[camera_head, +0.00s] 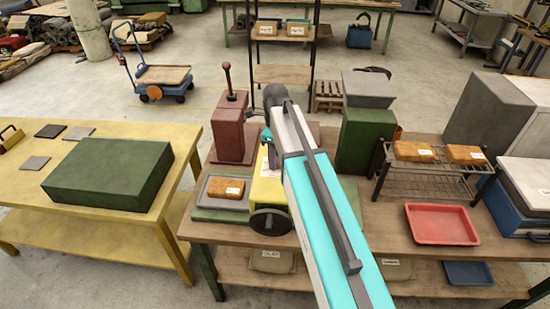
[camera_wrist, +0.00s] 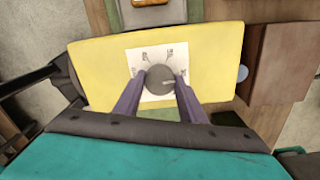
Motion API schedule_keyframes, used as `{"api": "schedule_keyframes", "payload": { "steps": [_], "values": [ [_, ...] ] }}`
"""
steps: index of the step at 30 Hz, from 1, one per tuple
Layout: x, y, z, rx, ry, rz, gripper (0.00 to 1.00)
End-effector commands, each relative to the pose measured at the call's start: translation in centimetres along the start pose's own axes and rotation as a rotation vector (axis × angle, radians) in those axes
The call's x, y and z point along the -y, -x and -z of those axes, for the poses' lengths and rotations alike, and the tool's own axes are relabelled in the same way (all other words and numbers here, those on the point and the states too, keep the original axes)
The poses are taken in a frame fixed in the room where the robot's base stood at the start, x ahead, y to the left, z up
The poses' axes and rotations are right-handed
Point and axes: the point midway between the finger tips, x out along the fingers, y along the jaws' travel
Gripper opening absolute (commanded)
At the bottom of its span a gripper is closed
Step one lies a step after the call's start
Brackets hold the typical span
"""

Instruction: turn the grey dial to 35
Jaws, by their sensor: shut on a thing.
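The grey dial (camera_wrist: 160,79) sits on a white marked plate (camera_wrist: 144,55) on the yellow box (camera_wrist: 210,50). A light pointer line on the dial points to the right in the wrist view. The marks on the plate are too small to read surely. My gripper (camera_wrist: 160,86) is shut on the dial, one finger at each side of it. In the head view the yellow box (camera_head: 267,187) stands on the wooden table, partly behind my arm. The dial and my fingertips are hidden there.
A red box with a lever (camera_head: 231,128) and a green box (camera_head: 363,140) stand near the yellow box. A small grey tray with an orange block (camera_head: 226,187) lies to its left. A red tray (camera_head: 440,224) and a wire rack (camera_head: 430,178) are to the right.

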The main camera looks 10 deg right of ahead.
Motion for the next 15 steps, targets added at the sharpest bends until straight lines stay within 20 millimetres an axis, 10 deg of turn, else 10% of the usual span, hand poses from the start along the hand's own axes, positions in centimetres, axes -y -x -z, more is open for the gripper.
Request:
{"api": "schedule_keyframes", "payload": {
  "steps": [15],
  "values": [
    [0.08, -0.09, -0.06, 0.002, 0.359, 0.003, 0.14]
  ]
}}
